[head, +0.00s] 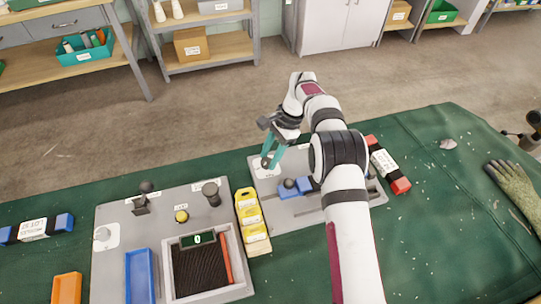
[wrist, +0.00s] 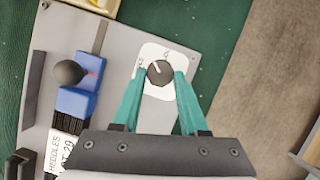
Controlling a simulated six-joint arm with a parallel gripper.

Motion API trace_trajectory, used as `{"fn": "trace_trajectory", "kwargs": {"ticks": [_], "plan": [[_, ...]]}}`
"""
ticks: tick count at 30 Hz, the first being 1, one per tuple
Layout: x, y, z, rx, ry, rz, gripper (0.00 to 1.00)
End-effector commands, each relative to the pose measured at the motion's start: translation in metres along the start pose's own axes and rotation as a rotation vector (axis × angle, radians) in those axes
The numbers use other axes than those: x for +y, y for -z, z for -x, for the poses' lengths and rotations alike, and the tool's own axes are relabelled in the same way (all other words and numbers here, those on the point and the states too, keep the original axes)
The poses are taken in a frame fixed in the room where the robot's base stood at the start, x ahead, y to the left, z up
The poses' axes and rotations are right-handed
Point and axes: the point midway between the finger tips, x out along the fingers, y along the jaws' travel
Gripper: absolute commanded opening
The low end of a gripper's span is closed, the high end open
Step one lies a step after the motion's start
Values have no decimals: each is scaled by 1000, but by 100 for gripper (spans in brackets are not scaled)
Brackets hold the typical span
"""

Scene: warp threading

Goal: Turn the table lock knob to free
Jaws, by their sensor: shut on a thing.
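The lock knob is a small dark round knob on a white label plate near the far left corner of the grey panel. In the wrist view the knob (wrist: 159,72) sits between the teal fingertips of my gripper (wrist: 160,76), with a light pointer line toward its upper left. The plate (wrist: 155,51) carries small marks, too small to read surely. In the head view my gripper (head: 271,162) points down at the plate (head: 262,174), its fingers closed around the knob, which they partly hide.
A blue block with a dark ball handle (wrist: 78,85) stands beside the knob on the same panel (wrist: 120,60). A yellow holder (head: 252,222) is to the left. A red-ended box (head: 388,168) lies right of my arm. The green cloth beyond the panel is clear.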

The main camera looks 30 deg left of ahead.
Motion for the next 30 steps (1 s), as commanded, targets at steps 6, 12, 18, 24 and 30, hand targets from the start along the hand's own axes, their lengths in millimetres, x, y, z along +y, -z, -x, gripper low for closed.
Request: {"fn": "trace_trajectory", "kwargs": {"ticks": [6, 12, 18, 24, 30], "plan": [[-2, 0, 0, 0, -59, 143, 0], [-3, 0, 0, 0, -98, 237, 0], [-3, -1, 0, 0, -121, 291, 0], [-4, -1, 0, -1, -129, 310, 0], [-4, -1, 0, -1, -130, 312, 0]]}}
